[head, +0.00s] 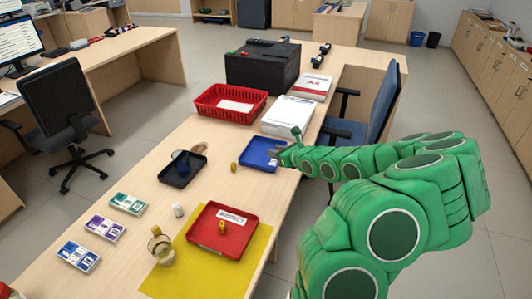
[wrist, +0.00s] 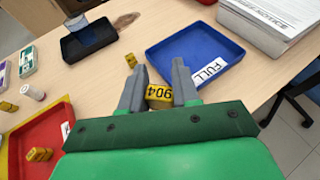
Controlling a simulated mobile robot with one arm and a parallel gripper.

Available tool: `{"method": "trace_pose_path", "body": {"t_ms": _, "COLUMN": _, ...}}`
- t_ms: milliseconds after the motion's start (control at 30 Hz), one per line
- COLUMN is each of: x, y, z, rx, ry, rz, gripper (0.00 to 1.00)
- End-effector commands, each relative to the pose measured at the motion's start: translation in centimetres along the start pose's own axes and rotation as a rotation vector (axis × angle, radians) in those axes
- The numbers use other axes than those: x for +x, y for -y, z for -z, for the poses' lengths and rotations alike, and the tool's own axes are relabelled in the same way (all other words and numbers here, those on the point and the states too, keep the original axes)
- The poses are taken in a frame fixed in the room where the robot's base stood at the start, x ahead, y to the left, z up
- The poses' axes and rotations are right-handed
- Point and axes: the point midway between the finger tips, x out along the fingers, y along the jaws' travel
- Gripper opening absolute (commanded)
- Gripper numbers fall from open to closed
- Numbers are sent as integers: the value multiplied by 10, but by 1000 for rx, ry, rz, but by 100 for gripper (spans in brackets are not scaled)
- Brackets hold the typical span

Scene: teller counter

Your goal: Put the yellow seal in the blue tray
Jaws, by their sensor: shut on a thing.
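My gripper (wrist: 160,92) is shut on a yellow seal (wrist: 160,97) marked with dark digits that look like 904. In the head view my gripper (head: 279,153) is at the right side of the blue tray (head: 258,143), and the held seal cannot be made out. In the wrist view the blue tray (wrist: 170,62) lies just beyond the fingers, with a white label reading FULL (wrist: 209,70). Another small yellow piece (head: 234,167) stands on the counter left of the blue tray. One more (head: 222,227) is in the red tray (head: 240,245).
A black tray (head: 170,180) with a clear bluish cup lies left of the blue tray. A red basket (head: 204,112), paper stack (head: 290,116) and black box (head: 262,66) stand behind. A blue chair (head: 383,107) is at right.

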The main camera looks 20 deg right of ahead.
Motion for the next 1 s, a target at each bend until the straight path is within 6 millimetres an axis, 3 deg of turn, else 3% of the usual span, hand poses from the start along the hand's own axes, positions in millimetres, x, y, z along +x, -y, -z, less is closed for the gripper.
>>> {"method": "trace_pose_path", "body": {"t_ms": 800, "x": 83, "y": 47, "z": 10, "rx": -2, "ry": -2, "rz": -3, "gripper": 2}}
{"method": "trace_pose_path", "body": {"t_ms": 1000, "x": 99, "y": 56, "z": 24, "rx": -1, "ry": -5, "rz": 1, "gripper": 2}}
